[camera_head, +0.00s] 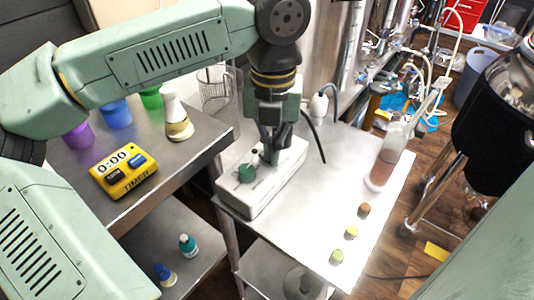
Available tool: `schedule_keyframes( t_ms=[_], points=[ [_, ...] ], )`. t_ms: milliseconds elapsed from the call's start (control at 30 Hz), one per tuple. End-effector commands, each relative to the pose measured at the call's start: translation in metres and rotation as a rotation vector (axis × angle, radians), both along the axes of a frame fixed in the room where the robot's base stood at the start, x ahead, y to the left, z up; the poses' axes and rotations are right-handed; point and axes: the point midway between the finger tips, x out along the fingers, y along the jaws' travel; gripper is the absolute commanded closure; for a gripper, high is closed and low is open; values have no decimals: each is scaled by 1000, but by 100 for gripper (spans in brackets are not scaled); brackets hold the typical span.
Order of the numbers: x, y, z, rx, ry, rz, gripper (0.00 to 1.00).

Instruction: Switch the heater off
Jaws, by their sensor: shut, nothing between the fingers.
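A white box-shaped unit (275,185), which looks like the heater, sits at the left end of the bright metal table (310,205). A green knob (247,173) is on its near left part, with a small dark part (255,153) just behind it. My gripper (268,157) points down over the middle of the unit, right beside the knob. It is shut and empty. I cannot tell whether its tips touch the unit. They partly hide its top, and the knob's setting is too small to read.
A bottle of pinkish liquid (388,160) and three small coloured caps stand on the table's right side. A black cable (314,138) rises behind the unit. On the left bench are a yellow timer (124,171), a flask (177,115) and coloured cups. The table's middle is clear.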

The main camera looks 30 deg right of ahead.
Motion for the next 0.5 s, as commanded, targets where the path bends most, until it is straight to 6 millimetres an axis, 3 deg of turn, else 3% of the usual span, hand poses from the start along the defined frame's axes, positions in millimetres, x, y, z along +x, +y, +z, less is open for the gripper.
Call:
schedule_keyframes(
  t_ms=[500],
  points=[
    [0, 0, 39, 0, 0, 1, 100]
  ],
)
